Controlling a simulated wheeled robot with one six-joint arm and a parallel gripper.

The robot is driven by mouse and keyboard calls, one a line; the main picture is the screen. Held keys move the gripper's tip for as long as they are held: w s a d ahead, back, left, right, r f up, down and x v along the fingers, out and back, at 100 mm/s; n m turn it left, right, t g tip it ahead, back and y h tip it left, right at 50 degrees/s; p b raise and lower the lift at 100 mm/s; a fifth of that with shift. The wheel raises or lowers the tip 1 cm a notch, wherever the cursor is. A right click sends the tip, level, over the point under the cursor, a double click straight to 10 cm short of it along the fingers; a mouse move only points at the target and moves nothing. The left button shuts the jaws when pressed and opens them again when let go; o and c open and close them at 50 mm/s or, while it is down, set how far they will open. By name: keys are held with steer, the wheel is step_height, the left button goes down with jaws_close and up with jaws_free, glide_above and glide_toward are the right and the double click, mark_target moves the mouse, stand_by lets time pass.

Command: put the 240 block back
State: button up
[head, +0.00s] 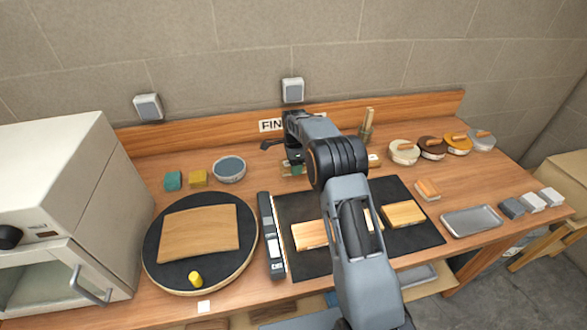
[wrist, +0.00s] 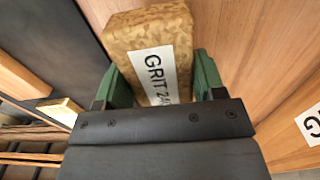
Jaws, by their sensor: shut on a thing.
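The 240 block (wrist: 150,40) is tan and mottled, with a white label reading "GRIT 24" and its last character hidden. My gripper (wrist: 160,80) has green fingers on both sides of the block and is shut on it. In the head view my gripper (head: 293,169) is over the back of the bench, just behind the black mat, partly hidden by my arm. The block is hard to make out there. In the wrist view a white label (wrist: 312,125) with a "G" lies on the wood to the right. I cannot tell whether the block touches the bench.
A black mat (head: 300,268) with wooden pieces lies in front. A round turntable (head: 160,275) with a bent board is at left, beside an oven (head: 60,200). Lidded tins (head: 404,155), a metal tray (head: 470,222) and small grey and white blocks (head: 533,202) are at right.

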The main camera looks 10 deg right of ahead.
steer(key=shift+w+f, duration=0.4)
steer(key=shift+f, duration=0.1)
steer(key=shift+f+p, duration=0.8)
steer(key=shift+f, duration=0.65)
steer(key=shift+f, duration=0.15)
steer(key=o, duration=0.9)
